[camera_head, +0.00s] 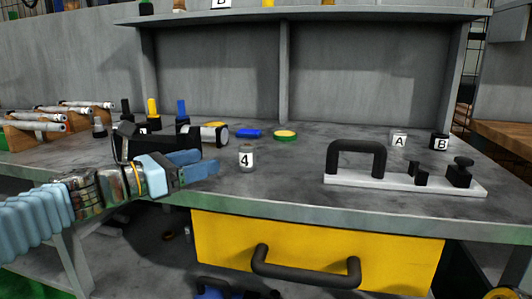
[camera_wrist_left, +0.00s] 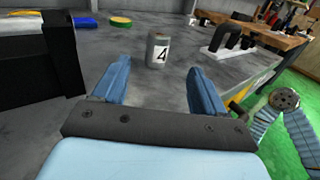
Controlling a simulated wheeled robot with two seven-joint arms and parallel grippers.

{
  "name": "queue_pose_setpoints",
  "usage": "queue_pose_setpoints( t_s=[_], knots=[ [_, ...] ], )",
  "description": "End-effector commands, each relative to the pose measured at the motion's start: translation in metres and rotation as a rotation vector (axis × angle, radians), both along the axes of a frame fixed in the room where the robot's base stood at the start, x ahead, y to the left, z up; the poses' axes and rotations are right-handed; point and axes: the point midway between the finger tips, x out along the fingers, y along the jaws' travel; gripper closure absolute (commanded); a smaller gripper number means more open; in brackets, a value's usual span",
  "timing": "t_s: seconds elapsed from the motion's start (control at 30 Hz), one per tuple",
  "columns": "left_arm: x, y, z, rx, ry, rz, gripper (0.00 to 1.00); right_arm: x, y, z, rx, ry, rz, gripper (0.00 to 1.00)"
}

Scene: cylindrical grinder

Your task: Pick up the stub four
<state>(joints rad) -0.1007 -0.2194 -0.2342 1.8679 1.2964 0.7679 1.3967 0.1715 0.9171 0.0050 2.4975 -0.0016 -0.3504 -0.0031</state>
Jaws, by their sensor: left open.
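The stub four (camera_head: 246,158) is a small grey cylinder with a white label reading 4. It stands upright on the grey bench near the front edge, and it also shows in the left wrist view (camera_wrist_left: 158,50). My left gripper (camera_head: 211,160) is open and empty, just left of the stub in the head view. In the left wrist view the stub stands beyond the fingertips (camera_wrist_left: 158,68), roughly centred between the two blue fingers and apart from them. My right gripper does not show.
A white plate with a black handle (camera_head: 355,158) lies to the right. Blocks A (camera_head: 399,140) and B (camera_head: 439,142) stand behind it. A blue piece (camera_head: 249,133) and a green-yellow disc (camera_head: 285,136) lie behind the stub. A yellow drawer (camera_head: 320,250) is below the bench top.

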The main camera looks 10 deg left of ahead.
Motion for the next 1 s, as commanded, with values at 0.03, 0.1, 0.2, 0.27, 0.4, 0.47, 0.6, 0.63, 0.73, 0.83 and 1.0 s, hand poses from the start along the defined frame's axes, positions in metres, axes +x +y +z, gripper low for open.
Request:
queue_pose_setpoints(
  t_s=[0.03, 0.1, 0.2, 0.27, 0.4, 0.47, 0.6, 0.63, 0.73, 0.83, 1.0],
  knots=[
    [0.001, 0.0, 0.0, 0.0, 0.0, 0.0, 0.29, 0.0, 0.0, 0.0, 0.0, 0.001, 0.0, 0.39],
    [0.005, -0.004, 0.0, 0.0, 0.0, 0.0, 0.29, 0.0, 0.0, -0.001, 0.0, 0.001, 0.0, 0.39],
    [0.019, -0.015, -0.002, 0.001, 0.002, -0.003, 0.29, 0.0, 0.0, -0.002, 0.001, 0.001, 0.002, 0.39],
    [0.029, -0.024, -0.002, 0.001, 0.002, -0.003, 0.29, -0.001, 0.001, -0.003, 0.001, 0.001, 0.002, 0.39],
    [0.052, -0.042, -0.001, 0.002, 0.001, -0.003, 0.29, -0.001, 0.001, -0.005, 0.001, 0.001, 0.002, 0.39],
    [0.059, -0.047, -0.001, 0.001, 0.001, -0.001, 0.29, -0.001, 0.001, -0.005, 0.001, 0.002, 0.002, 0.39],
    [0.068, -0.053, 0.0, 0.0, 0.0, 0.0, 0.29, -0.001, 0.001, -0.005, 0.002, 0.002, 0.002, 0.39],
    [0.07, -0.055, -0.001, 0.001, 0.001, 0.0, 0.29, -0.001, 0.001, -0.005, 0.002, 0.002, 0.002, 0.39],
    [0.08, -0.063, -0.001, 0.001, 0.0, -0.001, 0.29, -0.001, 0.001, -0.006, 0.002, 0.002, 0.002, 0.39],
    [0.095, -0.073, -0.001, 0.001, 0.0, -0.002, 0.29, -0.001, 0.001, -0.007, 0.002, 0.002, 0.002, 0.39],
    [0.108, -0.084, 0.0, 0.0, 0.0, -0.001, 0.29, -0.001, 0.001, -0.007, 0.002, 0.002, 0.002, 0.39]
  ],
)
